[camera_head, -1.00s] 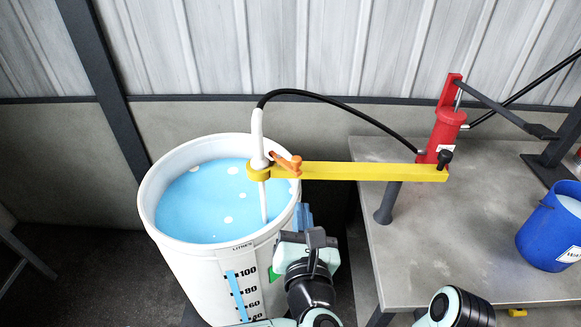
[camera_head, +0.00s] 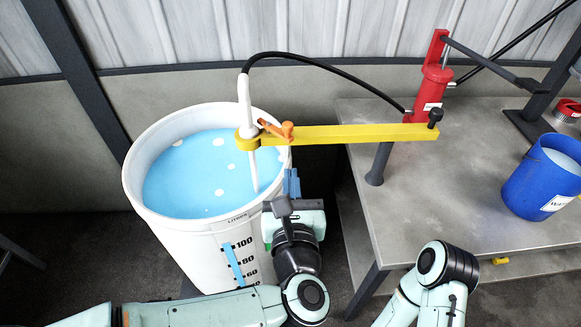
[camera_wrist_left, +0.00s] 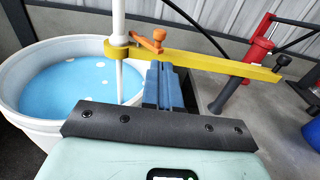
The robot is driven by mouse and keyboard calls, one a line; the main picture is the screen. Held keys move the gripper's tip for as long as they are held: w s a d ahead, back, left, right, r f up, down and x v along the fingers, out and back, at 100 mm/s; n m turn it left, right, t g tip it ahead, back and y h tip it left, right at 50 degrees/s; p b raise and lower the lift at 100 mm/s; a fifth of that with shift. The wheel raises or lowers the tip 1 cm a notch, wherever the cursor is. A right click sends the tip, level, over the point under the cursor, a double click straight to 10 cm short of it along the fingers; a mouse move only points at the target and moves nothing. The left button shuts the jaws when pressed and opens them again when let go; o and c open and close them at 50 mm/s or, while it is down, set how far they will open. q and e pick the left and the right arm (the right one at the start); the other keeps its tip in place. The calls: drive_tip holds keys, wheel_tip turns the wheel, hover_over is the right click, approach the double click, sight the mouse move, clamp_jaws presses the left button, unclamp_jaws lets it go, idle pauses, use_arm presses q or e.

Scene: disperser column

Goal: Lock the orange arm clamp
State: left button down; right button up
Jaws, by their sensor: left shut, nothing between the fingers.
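The orange arm clamp (camera_head: 277,130) is a small lever with a knob, at the left end of the yellow arm (camera_head: 350,134), beside the white tube (camera_head: 245,105). It also shows in the left wrist view (camera_wrist_left: 153,40). My left gripper (camera_head: 291,182) is shut and empty, with its blue fingers just outside the bucket rim, lower and nearer than the clamp and apart from it. In the left wrist view its fingers (camera_wrist_left: 163,85) point towards the yellow arm, below the clamp. My right arm shows at the lower right, but its gripper is not in view.
The white bucket (camera_head: 190,245) of blue liquid stands below the clamp. A grey table (camera_head: 440,200) at the right carries a red pump (camera_head: 430,88) and a blue bucket (camera_head: 543,182). A black hose (camera_head: 330,68) arches above the yellow arm.

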sight(289, 130)
use_arm(q)
drive_tip(key=w, duration=0.4)
drive_tip(key=w+p, duration=0.1)
drive_tip(key=w, duration=0.3)
drive_tip(key=w+p, duration=0.1)
drive_tip(key=w, duration=0.3)
drive_tip(key=shift+w+d+f, duration=0.1)
drive_tip(key=shift+w+f, duration=0.05)
drive_tip(key=shift+f, duration=0.2)
drive_tip(key=shift+d, duration=0.1)
